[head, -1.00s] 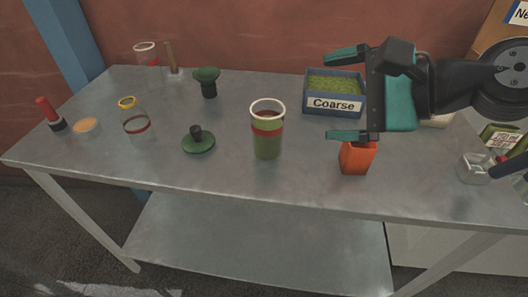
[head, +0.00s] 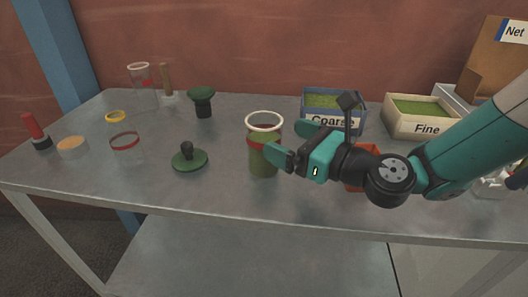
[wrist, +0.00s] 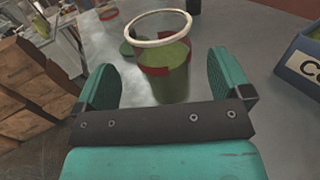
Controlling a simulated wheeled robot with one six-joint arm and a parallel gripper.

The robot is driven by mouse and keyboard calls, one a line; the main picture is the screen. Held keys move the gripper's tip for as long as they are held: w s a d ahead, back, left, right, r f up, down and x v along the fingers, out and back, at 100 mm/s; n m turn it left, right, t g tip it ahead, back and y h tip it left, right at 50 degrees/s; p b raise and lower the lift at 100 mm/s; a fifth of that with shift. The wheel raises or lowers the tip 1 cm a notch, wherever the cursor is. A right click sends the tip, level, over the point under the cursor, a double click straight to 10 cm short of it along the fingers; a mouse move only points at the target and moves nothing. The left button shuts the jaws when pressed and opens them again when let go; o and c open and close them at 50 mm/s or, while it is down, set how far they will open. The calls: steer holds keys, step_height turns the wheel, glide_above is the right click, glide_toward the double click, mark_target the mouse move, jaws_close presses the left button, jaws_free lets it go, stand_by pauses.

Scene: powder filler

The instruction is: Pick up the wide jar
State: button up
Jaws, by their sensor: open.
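A clear jar (head: 264,160) with a white rim, a red band and green contents stands upright on the grey table near the middle. My gripper (head: 292,143) is open beside it on its right, fingers pointing left at about the height of the red band. In the wrist view the same jar (wrist: 165,72) stands ahead, between the lines of my two open fingers (wrist: 166,80). The near finger overlaps the jar in the head view; I cannot tell whether it touches.
The Coarse bin (head: 333,120) and Fine bin (head: 422,118) stand behind my arm. An orange container (head: 358,180) is partly hidden by my arm.

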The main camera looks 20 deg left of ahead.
mark_target(252, 123)
steer(key=p+x, duration=0.1)
steer(key=x, duration=0.5)
steer(key=shift+p, duration=0.35)
steer(key=shift+c, duration=0.2)
steer(key=c, duration=1.3)
steer(key=shift+c, duration=0.2)
